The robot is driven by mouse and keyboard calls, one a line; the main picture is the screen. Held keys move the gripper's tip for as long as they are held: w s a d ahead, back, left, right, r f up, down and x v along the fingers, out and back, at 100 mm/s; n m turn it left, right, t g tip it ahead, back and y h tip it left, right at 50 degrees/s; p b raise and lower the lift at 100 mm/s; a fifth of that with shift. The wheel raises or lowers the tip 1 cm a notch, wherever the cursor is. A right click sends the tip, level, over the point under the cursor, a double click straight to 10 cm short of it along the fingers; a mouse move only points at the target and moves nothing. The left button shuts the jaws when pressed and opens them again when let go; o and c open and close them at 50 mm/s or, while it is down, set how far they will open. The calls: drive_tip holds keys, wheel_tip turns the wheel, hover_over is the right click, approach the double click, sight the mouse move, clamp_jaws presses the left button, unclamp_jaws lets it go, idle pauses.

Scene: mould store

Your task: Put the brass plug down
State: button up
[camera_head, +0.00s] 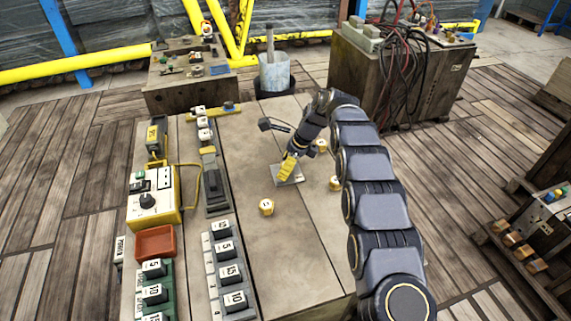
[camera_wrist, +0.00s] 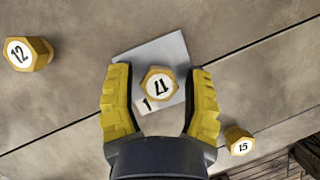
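A brass hexagonal plug (camera_wrist: 159,84) with a white numbered top, its number hard to read, is in the middle of the wrist view. It appears to stand upright on a pale grey square plate (camera_wrist: 166,50) marked 1. My gripper (camera_wrist: 160,71) has its yellow fingers on either side of the plug, with a gap at each side. In the head view my gripper (camera_head: 287,168) is low over the plate (camera_head: 292,181) and hides the plug there.
Brass plugs marked 12 (camera_wrist: 28,54) and 15 (camera_wrist: 240,140) stand nearby. In the head view, loose plugs (camera_head: 267,207) (camera_head: 335,183) (camera_head: 321,146) stand around the plate. Switch blocks and a control box (camera_head: 152,196) line the table's left side. The front middle is bare.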

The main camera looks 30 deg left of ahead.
drive_tip(key=shift+r, duration=0.1)
drive_tip(key=v, duration=1.2)
drive_tip(key=shift+r, duration=0.15)
drive_tip(key=s+d+r+n+h, duration=0.1)
drive_tip(key=s+d+r+n, duration=0.35)
drive_tip(key=s+d, duration=0.4)
drive_tip(key=s+d+r+n+h, duration=0.1)
drive_tip(key=s+d+r+n, duration=0.35)
drive_tip(key=d, duration=0.75)
drive_tip(key=s+d+f+n, duration=0.1)
drive_tip(key=s+d, duration=0.3)
drive_tip(key=s, duration=0.4)
drive_tip(key=s+d+f+n+h, duration=0.1)
drive_tip(key=s+d+n, duration=0.2)
drive_tip(key=s, duration=0.5)
drive_tip(key=s+d+f+n+h, duration=0.1)
drive_tip(key=s+d+f+n, duration=0.1)
drive_tip(key=s+d, duration=0.3)
drive_tip(key=s, duration=0.3)
drive_tip(key=shift+s+d, duration=0.2)
drive_tip(key=shift+s, duration=0.05)
